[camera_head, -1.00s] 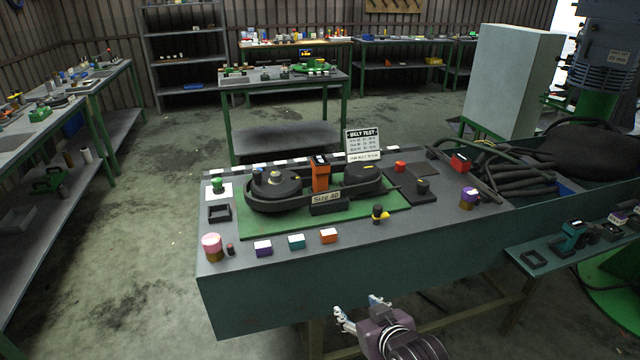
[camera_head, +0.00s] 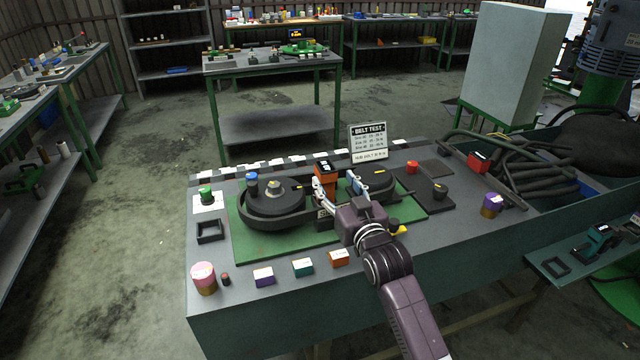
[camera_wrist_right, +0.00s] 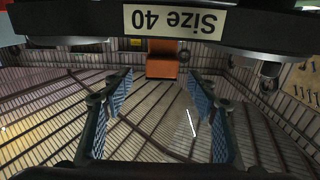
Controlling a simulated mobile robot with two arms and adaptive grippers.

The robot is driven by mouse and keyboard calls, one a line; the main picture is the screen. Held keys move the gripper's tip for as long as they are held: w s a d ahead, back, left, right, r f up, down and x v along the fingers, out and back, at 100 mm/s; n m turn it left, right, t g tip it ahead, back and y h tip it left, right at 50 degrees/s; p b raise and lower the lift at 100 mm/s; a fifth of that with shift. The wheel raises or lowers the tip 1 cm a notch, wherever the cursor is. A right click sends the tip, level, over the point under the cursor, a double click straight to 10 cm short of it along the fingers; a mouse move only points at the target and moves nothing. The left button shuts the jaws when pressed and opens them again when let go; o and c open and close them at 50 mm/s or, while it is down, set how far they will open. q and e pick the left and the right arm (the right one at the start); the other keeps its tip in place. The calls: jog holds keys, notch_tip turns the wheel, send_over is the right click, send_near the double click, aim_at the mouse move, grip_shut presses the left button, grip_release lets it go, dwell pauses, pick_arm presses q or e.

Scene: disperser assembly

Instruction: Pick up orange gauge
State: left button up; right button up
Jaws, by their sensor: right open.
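The orange gauge (camera_head: 324,186), with a black top, stands upright between the two pulleys of the belt rig on the green plate. It also shows in the right wrist view (camera_wrist_right: 163,62), near the top centre, in the gap between the fingertips. My right gripper (camera_head: 335,181) is open, with its fingers pointing at the gauge from the front right. I cannot tell whether they touch it. The gripper partly hides the gauge's lower part and the "Size 40" sign, which shows upside down in the right wrist view (camera_wrist_right: 182,20). My left gripper is not in view.
Purple (camera_head: 263,277), teal (camera_head: 302,267) and orange (camera_head: 339,258) blocks lie along the front edge. A pink-topped jar (camera_head: 204,278) stands at the front left. The white "Belt Test" sign (camera_head: 368,142) stands behind the rig. A yellow-and-black part (camera_head: 397,228) lies beside my wrist.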

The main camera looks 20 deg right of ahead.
aim_at(325, 167)
jog(key=shift+w+r, duration=0.15)
jog(key=shift+w, duration=0.3)
jog(key=shift+w+a+p, duration=0.15)
jog(key=shift+w+p, duration=0.35)
jog(key=shift+w, duration=0.45)
jog(key=shift+w+f+p, duration=0.15)
jog(key=shift+w+p, duration=0.05)
jog(key=shift+w, duration=0.75)
jog(key=shift+w+f+p, duration=0.1)
jog(key=shift+w+p, duration=0.05)
jog(key=shift+w, duration=0.8)
jog(key=shift+c, duration=1)
jog(key=c, duration=0.5)
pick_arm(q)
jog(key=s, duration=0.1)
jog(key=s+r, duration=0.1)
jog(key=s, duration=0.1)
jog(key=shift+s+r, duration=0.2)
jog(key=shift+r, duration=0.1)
pick_arm(e)
grip_shut()
jog(key=shift+r, duration=0.15)
